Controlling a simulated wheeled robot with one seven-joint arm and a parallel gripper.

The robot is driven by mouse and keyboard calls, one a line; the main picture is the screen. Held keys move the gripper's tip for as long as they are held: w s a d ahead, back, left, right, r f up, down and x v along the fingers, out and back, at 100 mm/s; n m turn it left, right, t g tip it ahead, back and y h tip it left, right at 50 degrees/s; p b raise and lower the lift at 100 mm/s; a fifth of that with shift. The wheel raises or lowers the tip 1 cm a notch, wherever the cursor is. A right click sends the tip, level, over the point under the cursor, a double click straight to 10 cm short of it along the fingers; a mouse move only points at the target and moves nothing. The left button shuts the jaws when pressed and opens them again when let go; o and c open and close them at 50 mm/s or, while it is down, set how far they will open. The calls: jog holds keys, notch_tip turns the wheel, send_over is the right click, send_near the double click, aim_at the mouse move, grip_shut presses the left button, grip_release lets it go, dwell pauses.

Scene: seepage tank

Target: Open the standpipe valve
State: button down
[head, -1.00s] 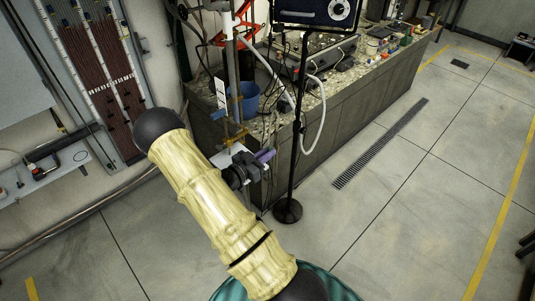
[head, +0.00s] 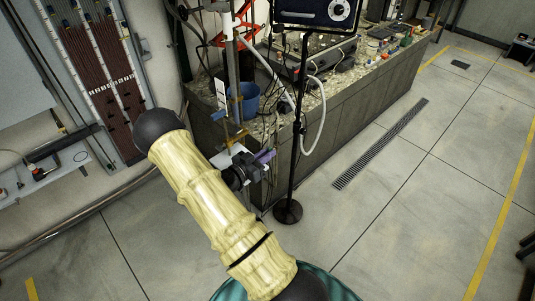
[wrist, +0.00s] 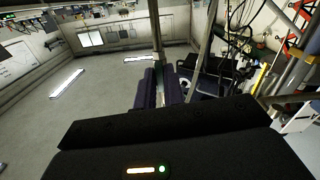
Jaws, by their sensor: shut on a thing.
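The standpipe (head: 229,55) rises at the near end of the bench in the head view, with brass-coloured fittings (head: 238,137) low on it. My gripper (head: 264,157), dark with purple fingers, is just below and right of these fittings. In the wrist view the two purple fingers (wrist: 161,88) stand close together, shut on a thin part between them, seemingly the standpipe valve's handle. The fingers hide most of this part, and its turn angle cannot be made out.
A blue bucket (head: 243,101) sits on the bench (head: 345,115) behind the standpipe. A black stand (head: 288,208) with a round base and a white hose (head: 317,130) are right of my gripper. A manometer board (head: 95,75) is on the left wall. Floor at right is clear.

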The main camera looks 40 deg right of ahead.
jog(key=shift+w, duration=0.1)
dwell(0.5)
jog(key=c, duration=1.5)
grip_release()
jog(key=shift+c, duration=0.2)
jog(key=s+a+b, duration=0.1)
jog(key=a+b, duration=0.3)
jog(key=a, duration=1.3)
jog(key=shift+s+a+b, duration=0.25)
jog(key=shift+b, duration=0.15)
